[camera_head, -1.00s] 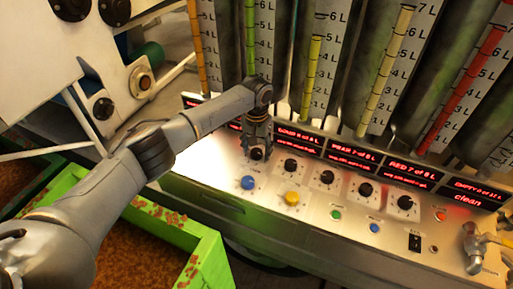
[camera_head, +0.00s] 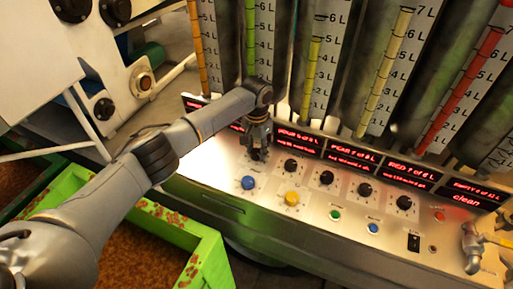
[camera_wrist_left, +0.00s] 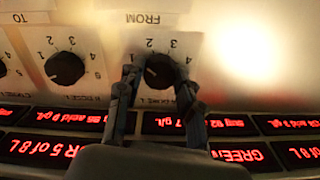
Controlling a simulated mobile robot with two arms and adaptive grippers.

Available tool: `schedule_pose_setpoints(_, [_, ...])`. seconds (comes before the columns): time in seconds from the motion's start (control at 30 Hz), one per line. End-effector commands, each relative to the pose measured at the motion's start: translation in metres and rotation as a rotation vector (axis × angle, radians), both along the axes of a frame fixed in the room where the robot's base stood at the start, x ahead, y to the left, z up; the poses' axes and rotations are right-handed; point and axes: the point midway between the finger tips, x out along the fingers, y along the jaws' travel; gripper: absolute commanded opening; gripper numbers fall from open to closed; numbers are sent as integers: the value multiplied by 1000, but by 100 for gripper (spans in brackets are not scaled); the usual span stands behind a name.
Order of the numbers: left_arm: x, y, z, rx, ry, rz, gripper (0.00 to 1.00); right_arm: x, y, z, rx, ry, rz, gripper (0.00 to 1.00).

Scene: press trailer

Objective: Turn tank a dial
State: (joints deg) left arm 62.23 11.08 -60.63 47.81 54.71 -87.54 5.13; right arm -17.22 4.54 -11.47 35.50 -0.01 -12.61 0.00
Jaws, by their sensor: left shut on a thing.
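My left gripper (camera_head: 258,154) reaches down to the sloped metal control panel from the upper left. In the left wrist view my gripper (camera_wrist_left: 158,80) has its two dark fingers on either side of a round black dial (camera_wrist_left: 159,68) and is shut on it. This dial sits on a white numbered plate with the upside-down word FROM. In the head view the fingers hide most of the dial. A second black dial (camera_wrist_left: 65,68), by the word TO, stands free beside it; it also shows in the head view (camera_head: 291,165).
More black dials (camera_head: 365,189), a blue knob (camera_head: 249,182) and a yellow knob (camera_head: 291,199) are on the panel. Red displays (camera_head: 351,158) and graduated tubes (camera_head: 386,70) rise behind. A hammer-like tool (camera_head: 472,248) lies at right. A green bin (camera_head: 208,246) stands in front.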

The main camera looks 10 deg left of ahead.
Motion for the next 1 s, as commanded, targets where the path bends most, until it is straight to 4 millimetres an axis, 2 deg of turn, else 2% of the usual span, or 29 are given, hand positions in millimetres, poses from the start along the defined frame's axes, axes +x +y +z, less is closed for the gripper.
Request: schedule_pose_setpoints(1.0, [0, -1, 1, -1, -3, -958, 5, 1, 1, 10, 1, -2, -1, 40])
